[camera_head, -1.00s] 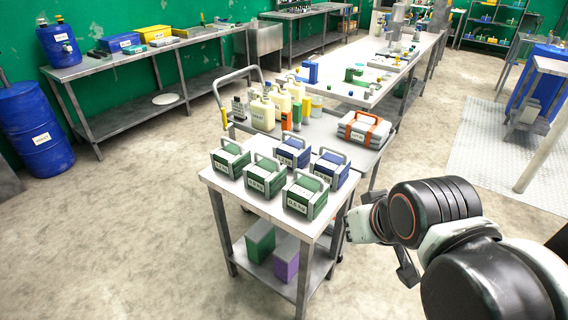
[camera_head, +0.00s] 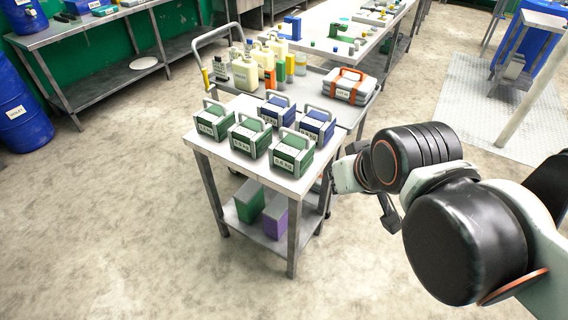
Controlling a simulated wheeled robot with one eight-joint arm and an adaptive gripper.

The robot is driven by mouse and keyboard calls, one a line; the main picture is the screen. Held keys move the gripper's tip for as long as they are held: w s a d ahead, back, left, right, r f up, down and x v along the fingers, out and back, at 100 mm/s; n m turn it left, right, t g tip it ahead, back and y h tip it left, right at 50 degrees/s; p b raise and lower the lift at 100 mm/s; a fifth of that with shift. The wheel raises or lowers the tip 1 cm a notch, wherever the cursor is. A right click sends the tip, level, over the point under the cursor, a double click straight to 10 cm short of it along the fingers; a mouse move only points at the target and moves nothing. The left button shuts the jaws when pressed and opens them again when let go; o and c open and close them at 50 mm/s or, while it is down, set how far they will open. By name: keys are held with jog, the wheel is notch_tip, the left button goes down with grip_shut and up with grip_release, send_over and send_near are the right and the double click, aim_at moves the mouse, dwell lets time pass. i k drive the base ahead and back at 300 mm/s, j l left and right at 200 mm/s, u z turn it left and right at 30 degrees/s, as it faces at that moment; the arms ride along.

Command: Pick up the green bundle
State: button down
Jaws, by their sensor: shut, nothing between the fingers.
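Three green bundles with grey frames, top handles and white weight labels stand upright on a small white-topped table (camera_head: 222,158). One green bundle is at the left (camera_head: 212,124), one in the middle (camera_head: 249,138) and one at the front right (camera_head: 290,155). The labels are too small to read surely. My gripper (camera_head: 388,214) shows only in part below my dark arm links, right of the table and apart from the bundles. It is shut and empty; the arm hides much of it.
Two blue bundles (camera_head: 278,111) (camera_head: 316,127) stand behind the green ones. A green block (camera_head: 248,200) and a purple block (camera_head: 275,217) sit on the lower shelf. A cart behind holds bottles (camera_head: 245,74) and an orange-strapped case (camera_head: 349,87). The floor left of the table is clear.

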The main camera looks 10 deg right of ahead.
aim_at(293, 151)
jog(key=z, duration=1.35)
jog(key=i+z, duration=0.1)
jog(key=z, duration=1.9)
jog(key=i+z, duration=0.1)
jog(key=z, duration=1.25)
jog(key=j+z, duration=0.1)
jog(key=z, duration=0.55)
jog(key=k+j+z, duration=0.15)
jog(key=j, duration=0.35)
jog(key=k+j+z, duration=0.2)
jog(key=j, duration=0.25)
jog(key=k+j+z, duration=0.15)
jog(key=j, duration=0.3)
jog(key=k+j+z, duration=0.2)
jog(key=k+j, duration=0.15)
jog(key=z, duration=4.4)
